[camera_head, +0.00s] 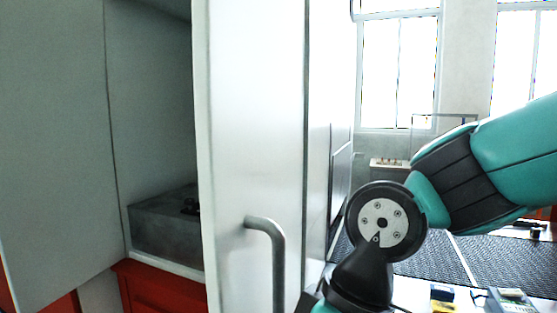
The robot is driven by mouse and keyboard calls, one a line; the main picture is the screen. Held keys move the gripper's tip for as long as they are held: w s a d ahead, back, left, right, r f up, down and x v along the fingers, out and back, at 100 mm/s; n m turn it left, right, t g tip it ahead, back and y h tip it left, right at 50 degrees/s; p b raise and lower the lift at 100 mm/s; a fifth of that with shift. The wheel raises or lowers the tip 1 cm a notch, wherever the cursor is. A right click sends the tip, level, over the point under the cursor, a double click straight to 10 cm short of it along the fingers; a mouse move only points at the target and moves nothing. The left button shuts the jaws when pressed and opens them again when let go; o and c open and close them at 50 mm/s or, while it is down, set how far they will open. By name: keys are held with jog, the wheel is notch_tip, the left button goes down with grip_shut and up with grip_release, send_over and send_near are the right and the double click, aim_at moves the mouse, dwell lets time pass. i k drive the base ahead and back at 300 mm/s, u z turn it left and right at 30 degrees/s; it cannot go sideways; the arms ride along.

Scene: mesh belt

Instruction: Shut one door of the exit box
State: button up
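A pale exit box fills the left half of the view. One white door (250,110) stands open toward me, with a curved grey bar handle (275,250) on its face. A second grey-white panel (55,150) at the far left looks like the other door, also swung open. Between them the box's inside shows, with a grey block-like part (160,235) low down. My teal and black arm reaches in from the right, and its black wrist joint is right of the handle, apart from it in the picture. My gripper is below the frame, out of sight.
Red panels (160,290) lie under the box. Behind my arm are a dark patterned floor (510,265), a frame-like stand (440,118) and tall bright windows (400,70). Small yellow and blue items (442,293) sit at the lower right.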

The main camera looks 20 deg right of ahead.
aim_at(249, 55)
jog(key=u, duration=1.6)
jog(key=k, duration=0.8)
jog(key=z, duration=1.75)
jog(key=i, duration=0.5)
